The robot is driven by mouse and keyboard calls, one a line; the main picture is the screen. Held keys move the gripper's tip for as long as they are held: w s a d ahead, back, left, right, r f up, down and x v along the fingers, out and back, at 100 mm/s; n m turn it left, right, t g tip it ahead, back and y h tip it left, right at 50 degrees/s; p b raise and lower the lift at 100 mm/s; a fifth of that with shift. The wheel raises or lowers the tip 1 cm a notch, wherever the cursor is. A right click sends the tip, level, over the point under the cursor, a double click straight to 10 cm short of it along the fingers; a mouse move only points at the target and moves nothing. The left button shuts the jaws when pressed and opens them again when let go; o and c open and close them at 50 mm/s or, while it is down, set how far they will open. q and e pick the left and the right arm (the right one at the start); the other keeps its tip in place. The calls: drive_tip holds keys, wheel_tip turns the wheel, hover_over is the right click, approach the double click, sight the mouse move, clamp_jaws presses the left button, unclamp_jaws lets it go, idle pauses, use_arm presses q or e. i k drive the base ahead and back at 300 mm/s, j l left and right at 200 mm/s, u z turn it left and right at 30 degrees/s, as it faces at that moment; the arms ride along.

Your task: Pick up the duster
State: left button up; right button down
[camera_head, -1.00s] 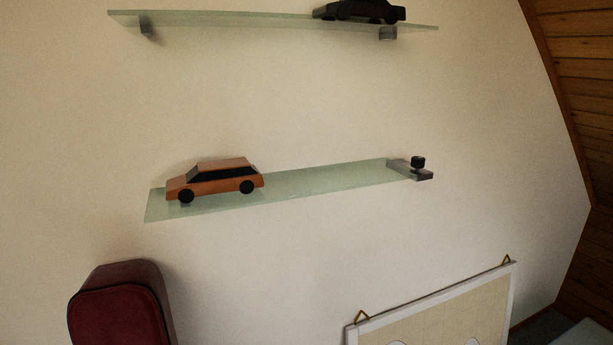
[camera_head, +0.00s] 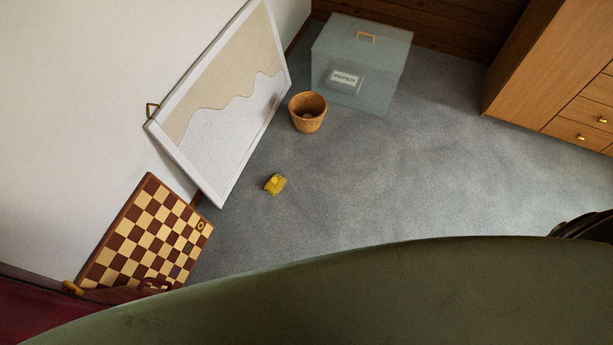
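A small yellow item (camera_head: 275,184) lies on the grey carpet (camera_head: 400,185), in front of the framed picture and the small pot. It is the only thing in view that could be the duster, but it is too small to tell for sure. Nothing touches it. Neither of my grippers is in view.
A framed picture (camera_head: 178,163) and a chessboard (camera_head: 140,235) lean at the wall on the left. A brown pot (camera_head: 308,112) and a box labelled PAPER (camera_head: 385,60) stand behind. A wooden cabinet (camera_head: 535,80) is at right. A large green curved surface (camera_head: 350,300) fills the bottom. Mid-right carpet is clear.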

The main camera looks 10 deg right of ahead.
sight(275, 183)
drive_tip(key=i+l+u, duration=0.1)
drive_tip(key=u, duration=0.65)
drive_tip(key=i+l+u, duration=0.15)
drive_tip(key=l+u, duration=0.15)
drive_tip(key=i+l+u, duration=0.1)
drive_tip(key=l+u, duration=0.2)
drive_tip(key=l, duration=0.25)
drive_tip(key=i+l+u, duration=0.1)
drive_tip(key=l+u, duration=0.2)
drive_tip(key=l, duration=0.15)
